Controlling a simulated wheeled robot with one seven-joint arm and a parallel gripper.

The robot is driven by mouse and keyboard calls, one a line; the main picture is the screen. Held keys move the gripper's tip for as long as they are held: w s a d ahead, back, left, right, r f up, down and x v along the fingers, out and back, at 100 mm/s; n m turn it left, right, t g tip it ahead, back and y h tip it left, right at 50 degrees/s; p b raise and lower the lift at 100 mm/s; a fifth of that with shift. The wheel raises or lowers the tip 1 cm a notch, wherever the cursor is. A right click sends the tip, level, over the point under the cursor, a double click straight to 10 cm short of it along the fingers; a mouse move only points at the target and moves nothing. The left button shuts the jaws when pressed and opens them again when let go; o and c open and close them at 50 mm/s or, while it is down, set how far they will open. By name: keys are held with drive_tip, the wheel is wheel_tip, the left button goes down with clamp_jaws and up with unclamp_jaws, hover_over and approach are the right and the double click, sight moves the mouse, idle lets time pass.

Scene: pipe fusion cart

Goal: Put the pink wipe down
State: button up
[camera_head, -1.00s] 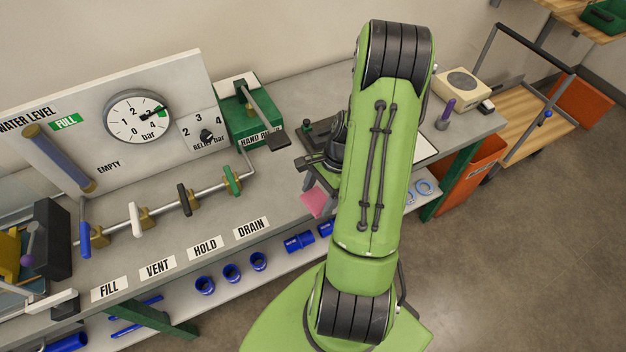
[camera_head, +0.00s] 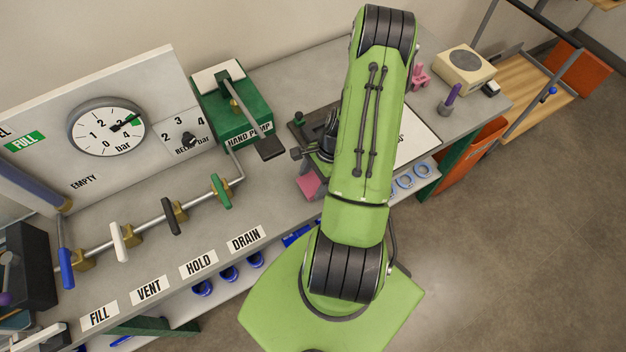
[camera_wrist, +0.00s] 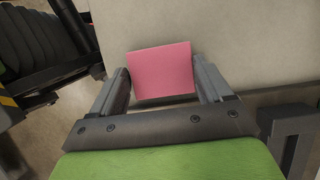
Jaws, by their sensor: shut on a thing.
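The pink wipe (camera_wrist: 160,72) is a flat pink square between the two fingers of my gripper (camera_wrist: 163,85) in the wrist view. My gripper is shut on it. In the head view the wipe (camera_head: 309,184) shows just left of my green arm, over the front part of the grey bench (camera_head: 270,200). My arm hides most of the gripper there. I cannot tell whether the wipe touches the bench top.
A green hand pump (camera_head: 235,110) and a row of valve handles stand to the left. A white sheet (camera_head: 415,138), a pink object (camera_head: 419,76), a purple-handled tool (camera_head: 450,97) and a beige device (camera_head: 464,69) are to the right. Blue fittings (camera_head: 228,273) lie on the lower shelf.

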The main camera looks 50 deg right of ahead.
drive_tip(key=shift+f, duration=0.35)
drive_tip(key=shift+f, duration=0.1)
drive_tip(key=shift+f, duration=0.2)
drive_tip(key=o, duration=0.9)
drive_tip(key=shift+s, duration=0.1)
drive_tip(key=shift+c, duration=0.2)
drive_tip(key=v, duration=1.2)
drive_tip(key=shift+r, duration=0.3)
